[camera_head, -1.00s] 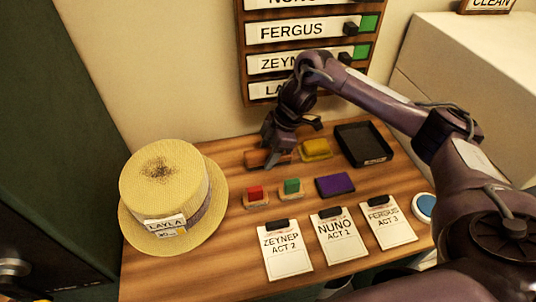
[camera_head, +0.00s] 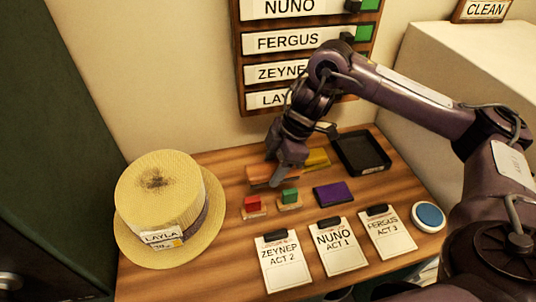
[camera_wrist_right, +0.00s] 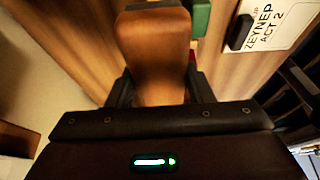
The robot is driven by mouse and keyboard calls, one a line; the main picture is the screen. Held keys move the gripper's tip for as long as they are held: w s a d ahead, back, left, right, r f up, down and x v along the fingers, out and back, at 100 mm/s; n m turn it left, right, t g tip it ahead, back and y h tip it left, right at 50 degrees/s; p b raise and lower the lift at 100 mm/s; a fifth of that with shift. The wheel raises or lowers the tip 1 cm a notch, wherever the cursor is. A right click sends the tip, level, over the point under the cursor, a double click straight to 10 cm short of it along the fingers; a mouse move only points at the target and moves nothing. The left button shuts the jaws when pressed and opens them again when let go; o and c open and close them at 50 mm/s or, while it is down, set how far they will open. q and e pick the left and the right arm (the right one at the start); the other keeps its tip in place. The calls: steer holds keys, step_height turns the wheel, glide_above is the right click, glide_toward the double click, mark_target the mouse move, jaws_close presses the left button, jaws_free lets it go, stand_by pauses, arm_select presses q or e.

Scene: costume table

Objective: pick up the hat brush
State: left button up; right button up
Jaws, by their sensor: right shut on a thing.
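The hat brush (camera_head: 262,170) is a brown wooden block at the back of the table, right of the straw hat. My right gripper (camera_head: 278,173) comes down on it from above and is shut on it. In the right wrist view the brush's brown wooden body (camera_wrist_right: 160,50) stands out between the fingers, which are mostly hidden behind the dark gripper body. Whether the brush still touches the table I cannot tell. My left gripper is not in view.
The straw hat (camera_head: 155,190) labelled LAYLA stands at left. Near the brush are a red block (camera_head: 252,202), a green block (camera_head: 289,195), a purple block (camera_head: 333,194) and a yellow block (camera_head: 317,158). A black tray (camera_head: 384,166), three cards and a blue disc (camera_head: 428,216) lie to the right and front.

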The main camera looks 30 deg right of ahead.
steer(key=s+a, duration=0.1)
steer(key=s, duration=0.3)
steer(key=s+a+b, duration=0.1)
steer(key=s, duration=0.3)
steer(key=s+a+b, duration=0.1)
steer(key=s, duration=0.3)
steer(key=shift+w, duration=0.1)
steer(key=o, duration=0.5)
steer(key=shift+a, duration=0.1)
steer(key=c, duration=0.3)
